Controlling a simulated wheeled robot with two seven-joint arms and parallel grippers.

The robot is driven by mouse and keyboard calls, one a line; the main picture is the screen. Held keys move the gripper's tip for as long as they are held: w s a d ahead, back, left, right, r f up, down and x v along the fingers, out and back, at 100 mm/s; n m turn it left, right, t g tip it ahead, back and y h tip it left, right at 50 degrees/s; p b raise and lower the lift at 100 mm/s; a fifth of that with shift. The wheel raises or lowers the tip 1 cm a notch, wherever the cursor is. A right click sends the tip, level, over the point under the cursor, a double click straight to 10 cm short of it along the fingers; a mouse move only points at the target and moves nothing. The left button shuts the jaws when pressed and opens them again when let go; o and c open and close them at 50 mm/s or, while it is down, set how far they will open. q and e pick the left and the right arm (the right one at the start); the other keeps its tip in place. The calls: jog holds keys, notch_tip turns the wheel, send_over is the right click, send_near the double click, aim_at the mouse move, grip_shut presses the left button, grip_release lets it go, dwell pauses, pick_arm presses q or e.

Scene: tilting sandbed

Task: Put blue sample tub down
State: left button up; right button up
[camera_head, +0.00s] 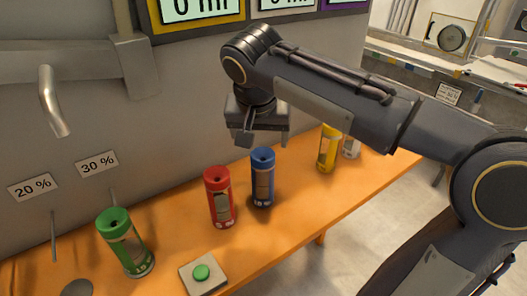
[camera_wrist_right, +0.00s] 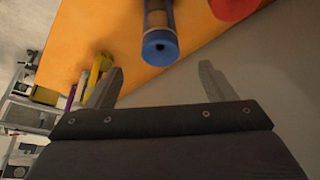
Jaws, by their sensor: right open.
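The blue sample tub (camera_head: 262,178) stands upright on the orange bench (camera_head: 310,215), close to the right of the red tub (camera_head: 219,197). My right gripper (camera_head: 266,143) is above and behind it in the head view, with its fingers apart and nothing between them. In the right wrist view the blue tub (camera_wrist_right: 160,40) is beyond the open fingertips (camera_wrist_right: 162,82), apart from them. My left gripper is in neither view.
A green tub (camera_head: 125,242) stands at the left of the bench, and a yellow tub (camera_head: 327,148) and a white tub (camera_head: 351,147) at the right. A green button (camera_head: 201,273) on a pale box is at the front. A metal spout (camera_head: 54,102) juts from the wall.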

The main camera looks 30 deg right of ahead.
jog(key=s+a+f+n+t+y, duration=0.1)
jog(key=s+a+f+n+y, duration=0.1)
jog(key=s+f, duration=0.6)
jog(key=s+a+f+n+y, duration=0.2)
jog(key=s+f+n+y, duration=0.1)
jog(key=s+f, duration=0.5)
jog(key=s+y, duration=0.1)
jog(key=s, duration=0.1)
jog(key=shift+s+a+f+t+y, duration=0.15)
jog(key=shift+s+a+t+y, duration=0.15)
jog(key=shift+a+t, duration=0.1)
